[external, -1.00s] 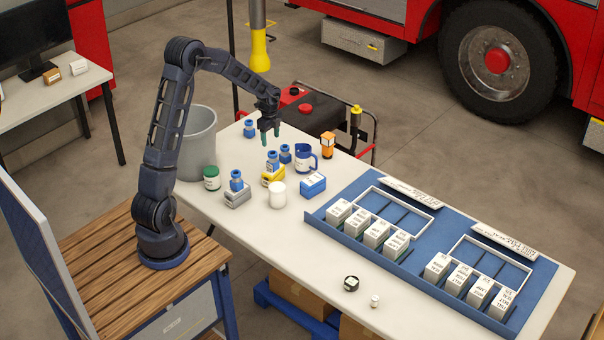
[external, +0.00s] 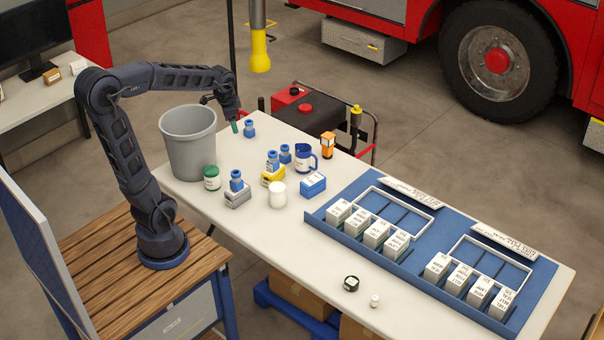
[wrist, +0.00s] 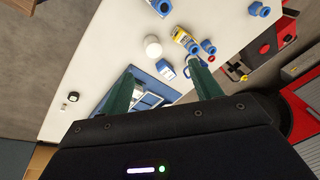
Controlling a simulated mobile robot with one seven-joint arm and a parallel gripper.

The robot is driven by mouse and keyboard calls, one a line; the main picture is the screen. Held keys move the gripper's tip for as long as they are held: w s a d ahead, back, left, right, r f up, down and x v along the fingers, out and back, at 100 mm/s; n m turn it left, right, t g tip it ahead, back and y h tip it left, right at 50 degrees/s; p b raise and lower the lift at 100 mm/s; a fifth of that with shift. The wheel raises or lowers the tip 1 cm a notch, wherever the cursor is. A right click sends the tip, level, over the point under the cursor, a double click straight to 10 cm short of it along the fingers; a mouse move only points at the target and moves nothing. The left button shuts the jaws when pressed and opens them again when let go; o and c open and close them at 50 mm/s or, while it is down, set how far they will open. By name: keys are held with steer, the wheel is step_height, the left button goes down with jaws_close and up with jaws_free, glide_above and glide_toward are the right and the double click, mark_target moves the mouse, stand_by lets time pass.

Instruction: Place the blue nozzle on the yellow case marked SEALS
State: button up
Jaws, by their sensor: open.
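The yellow case (external: 267,182) lies in the middle of the white table; its lettering is too small to read. A blue nozzle (external: 273,159) shows at its top; I cannot tell whether it rests on the case or just behind it. Another blue nozzle (external: 285,153) stands close behind to the right. A third blue nozzle (external: 249,129) stands alone near the back-left edge. A fourth (external: 236,180) stands on a grey case (external: 238,199). My gripper (external: 236,127) is open and empty, beside the lone nozzle. The yellow case (wrist: 181,35) also shows in the wrist view beyond the fingers.
A green-lidded jar (external: 212,178), white cylinder (external: 278,195), blue case (external: 313,185), blue-and-white mug (external: 306,157) and orange item (external: 328,145) stand around the cases. A blue tray (external: 420,250) fills the right side.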

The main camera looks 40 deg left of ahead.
steer(key=s+d+r+n+t, duration=0.1)
steer(key=s+n, duration=0.5)
steer(key=s, duration=1.1)
steer(key=shift+d+r+n+t+h, duration=0.25)
steer(key=shift+r+n+t+h, duration=0.05)
steer(key=shift+n+t+h, duration=0.1)
